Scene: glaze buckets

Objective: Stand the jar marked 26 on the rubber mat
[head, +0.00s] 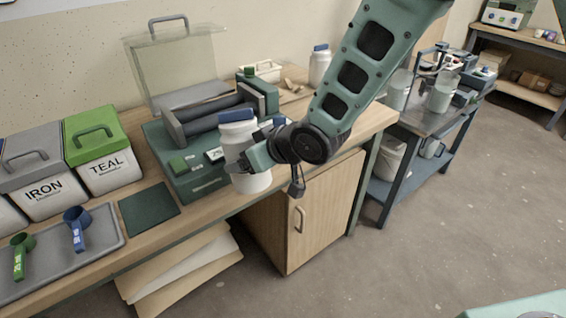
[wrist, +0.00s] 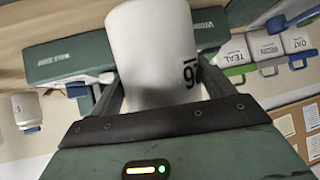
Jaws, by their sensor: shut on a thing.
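A white jar (head: 238,142) with a blue lid is held upright in my gripper (head: 246,166). The gripper is shut around its body. In the wrist view the jar (wrist: 150,50) fills the middle between the fingers. Dark digits show at its right side, rotated and partly turned away; I cannot read them for certain. The dark green rubber mat (head: 150,208) lies flat and bare on the wooden bench, left of and below the jar in the head view. The jar appears to hang near the bench's front edge, in front of the green machine (head: 190,170).
Left of the mat are a grey tray (head: 60,262) with green and blue scoops, and the TEAL bucket (head: 106,172) and IRON bucket (head: 46,195). Another blue-lidded white jar (head: 319,68) stands at the bench's back right. A cabinet (head: 302,213) is below the bench.

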